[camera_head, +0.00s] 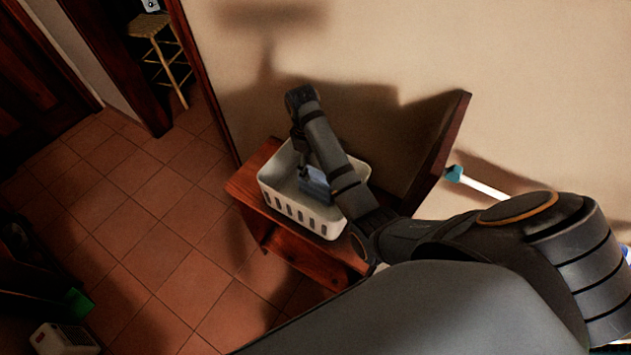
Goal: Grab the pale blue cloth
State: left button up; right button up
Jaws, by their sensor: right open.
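The pale blue cloth (317,186) lies inside a white slotted basket (283,204), partly hidden behind my right forearm. The basket stands on a small reddish-brown wooden table (245,184) against the wall. My right arm comes in from the lower right and reaches over the basket. My right gripper (303,172) points down into the basket at the cloth's upper left edge and is open. It is small and dark here, and I cannot tell whether it touches the cloth. My left gripper is out of view.
A dark wooden panel edge (446,140) rises right of the basket. A white stick with a teal end (454,174) is farther right. A woven stool (153,27) stands in the doorway at the upper left. The tiled floor (150,225) left of the table is clear.

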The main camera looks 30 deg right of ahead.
aim_at(315, 171)
jog(key=f+b, duration=0.4)
jog(key=f, duration=0.1)
jog(key=shift+s+d, duration=0.2)
jog(key=shift+s, duration=0.05)
jog(key=shift+f+b, duration=0.2)
jog(key=shift+b, duration=0.2)
jog(key=shift+d+f+p, duration=0.1)
jog(key=shift+f+p, duration=0.2)
jog(key=shift+p, duration=0.15)
jog(key=f, duration=0.2)
jog(key=f+p, duration=0.1)
jog(key=shift+s+d+f, duration=0.3)
jog(key=shift+s+f, duration=0.1)
jog(key=shift+f, duration=0.25)
jog(key=c, duration=1.2)
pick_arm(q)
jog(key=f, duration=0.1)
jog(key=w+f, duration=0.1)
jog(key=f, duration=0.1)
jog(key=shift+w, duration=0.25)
pick_arm(e)
jog(key=shift+c, duration=0.4)
jog(key=shift+r, duration=0.1)
